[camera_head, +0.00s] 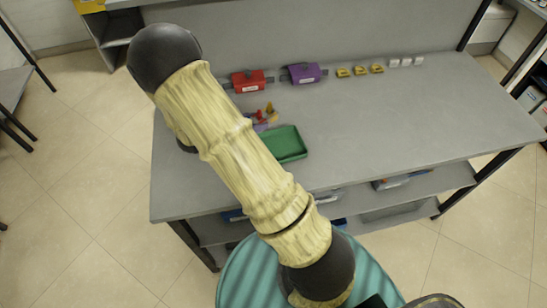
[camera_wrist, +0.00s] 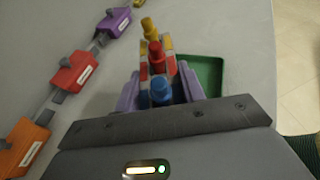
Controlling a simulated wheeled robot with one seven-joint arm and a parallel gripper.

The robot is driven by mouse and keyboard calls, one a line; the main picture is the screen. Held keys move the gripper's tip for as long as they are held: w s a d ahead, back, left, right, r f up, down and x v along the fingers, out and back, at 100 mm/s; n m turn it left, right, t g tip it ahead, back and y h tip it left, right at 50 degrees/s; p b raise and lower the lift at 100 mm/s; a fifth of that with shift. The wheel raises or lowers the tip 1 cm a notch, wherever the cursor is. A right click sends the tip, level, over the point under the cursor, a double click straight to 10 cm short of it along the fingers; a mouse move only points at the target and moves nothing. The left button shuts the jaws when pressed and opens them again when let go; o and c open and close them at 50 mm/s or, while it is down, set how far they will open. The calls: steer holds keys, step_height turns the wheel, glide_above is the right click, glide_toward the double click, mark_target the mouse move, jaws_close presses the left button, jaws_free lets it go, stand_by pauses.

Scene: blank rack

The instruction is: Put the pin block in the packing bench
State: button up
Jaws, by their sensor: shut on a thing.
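The pin block (camera_wrist: 171,66) has upright blue, red and yellow pegs in a row. My gripper (camera_wrist: 158,90) is shut on it, with a lilac finger along each side. In the head view the block's red and yellow pegs (camera_head: 267,109) show just right of my arm, close to the green tray's back left corner. Whether the block touches the surface or is held just above it I cannot tell. The grey bench (camera_head: 430,120) lies under all this. The green tray (camera_head: 285,145) is on it, partly hidden by my arm; it also shows in the wrist view (camera_wrist: 209,74).
A red labelled box (camera_head: 249,86) and a purple one (camera_head: 303,73) stand along the back, with several yellow and white pieces to their right. An orange box (camera_wrist: 20,147) shows in the wrist view. The bench's right side is clear. Shelves with bins lie below.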

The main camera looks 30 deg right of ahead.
mark_target(274, 122)
steer(key=d+m+g+b, duration=0.1)
steer(key=b, duration=0.1)
steer(key=s+d+m+g+b, duration=0.1)
steer(key=d+g+b, duration=0.1)
steer(key=s+d+m+g+b, duration=0.1)
steer(key=d+b, duration=0.1)
steer(key=shift+s+d+f+m+b, duration=0.1)
steer(key=shift+f+m+b, duration=0.25)
steer(key=shift+m+b, duration=0.05)
steer(key=shift+s+d+r+m+g+b, duration=0.35)
steer(key=shift+s+d+m+g+b, duration=0.1)
steer(key=shift+g, duration=0.25)
steer(key=shift+f, duration=3.15)
steer(key=shift+f+p, duration=0.3)
steer(key=shift+f, duration=1.6)
